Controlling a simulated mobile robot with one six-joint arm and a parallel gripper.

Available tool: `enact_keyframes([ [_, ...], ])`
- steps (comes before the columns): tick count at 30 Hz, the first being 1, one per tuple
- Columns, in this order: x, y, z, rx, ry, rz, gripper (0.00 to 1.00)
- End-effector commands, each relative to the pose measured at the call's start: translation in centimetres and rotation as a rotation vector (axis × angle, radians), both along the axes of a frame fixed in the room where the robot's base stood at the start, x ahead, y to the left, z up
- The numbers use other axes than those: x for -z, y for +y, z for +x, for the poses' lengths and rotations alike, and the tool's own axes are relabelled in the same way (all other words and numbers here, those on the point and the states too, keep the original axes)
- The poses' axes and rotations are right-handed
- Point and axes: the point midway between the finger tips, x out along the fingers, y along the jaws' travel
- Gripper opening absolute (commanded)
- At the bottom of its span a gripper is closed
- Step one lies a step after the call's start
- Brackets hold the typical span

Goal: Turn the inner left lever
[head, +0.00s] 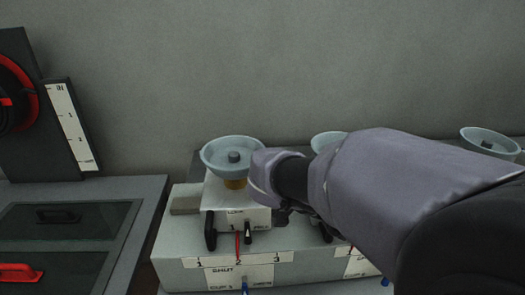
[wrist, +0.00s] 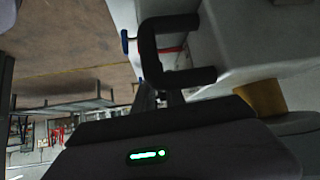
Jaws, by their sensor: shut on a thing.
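A black bracket-shaped lever handle (wrist: 148,52) stands out from a pale block in the wrist view. My gripper (wrist: 162,97) is shut on its near end, with the finger contact partly hidden by the gripper body. In the head view my gripper (head: 283,213) is beside the right side of the left block, mostly hidden behind my wrist. Black levers show on the left block's left side (head: 211,232) and right of my gripper (head: 325,232). I cannot tell which lever in the head view is the held one.
A pale blue bowl (head: 228,154) sits above the left block, close to my wrist. Another bowl (head: 327,141) is partly behind my arm, and a third (head: 485,140) stands at far right. A dark panel with a red handle (head: 18,273) lies at left.

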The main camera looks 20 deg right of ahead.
Motion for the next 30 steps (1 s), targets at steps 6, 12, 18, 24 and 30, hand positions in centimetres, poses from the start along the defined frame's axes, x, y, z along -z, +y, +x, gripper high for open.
enact_keyframes([
  [6, 0.0, 0.0, 0.0, 0.000, 0.002, -0.003, 0.00],
  [12, 0.0, 0.0, 0.0, 0.000, 0.002, -0.003, 0.21],
  [18, 0.0, 0.0, 0.0, 0.000, 0.002, -0.003, 0.37],
  [24, -0.1, 0.1, 0.0, -0.001, 0.001, -0.003, 0.37],
  [30, -2.3, 2.2, 0.2, -0.004, 0.000, -0.003, 0.37],
])
